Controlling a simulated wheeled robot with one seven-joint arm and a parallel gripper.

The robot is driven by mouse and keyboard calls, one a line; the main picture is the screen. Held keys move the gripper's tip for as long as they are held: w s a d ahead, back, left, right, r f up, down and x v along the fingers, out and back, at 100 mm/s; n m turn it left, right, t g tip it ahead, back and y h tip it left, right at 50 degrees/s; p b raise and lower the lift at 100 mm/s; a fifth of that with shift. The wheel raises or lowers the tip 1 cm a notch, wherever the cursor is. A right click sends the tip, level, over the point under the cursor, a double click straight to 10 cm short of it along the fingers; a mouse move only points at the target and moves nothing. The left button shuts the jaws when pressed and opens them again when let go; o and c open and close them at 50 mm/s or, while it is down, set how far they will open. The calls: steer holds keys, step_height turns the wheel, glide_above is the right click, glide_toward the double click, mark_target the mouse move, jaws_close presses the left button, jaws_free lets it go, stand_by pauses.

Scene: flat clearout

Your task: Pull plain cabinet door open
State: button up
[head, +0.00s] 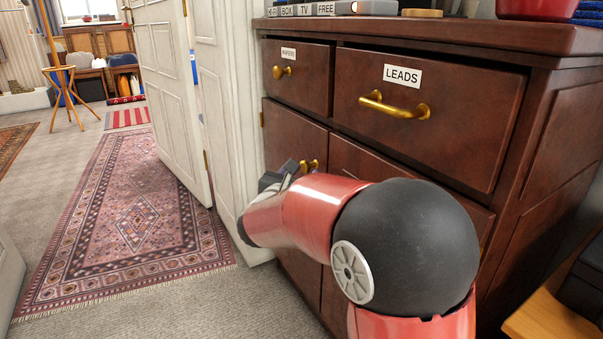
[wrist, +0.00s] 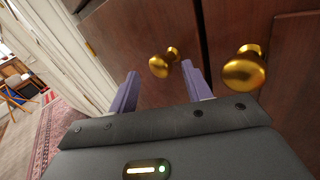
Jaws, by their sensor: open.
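The dark wood cabinet has two doors below its drawers, both without a visible label and both shut. The left door (head: 288,133) has a brass knob (head: 303,166); my arm hides part of it in the head view. In the wrist view this knob (wrist: 159,67) shows between the tips of my gripper's purple fingers (wrist: 160,72). The fingers are open, with visible space on either side of the knob; I cannot tell how deep it sits between them. The right door (wrist: 290,60) has its own brass knob (wrist: 244,72), outside my right finger.
A drawer labelled LEADS (head: 440,120) with a brass handle and a smaller labelled drawer (head: 300,72) sit above the doors. A white panelled door (head: 172,90) stands left of the cabinet. A patterned rug (head: 130,215) lies on open floor. A wooden piece (head: 555,315) is at lower right.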

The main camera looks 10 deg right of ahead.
steer(key=shift+w+d, duration=0.4)
steer(key=shift+w, duration=0.2)
jaws_close()
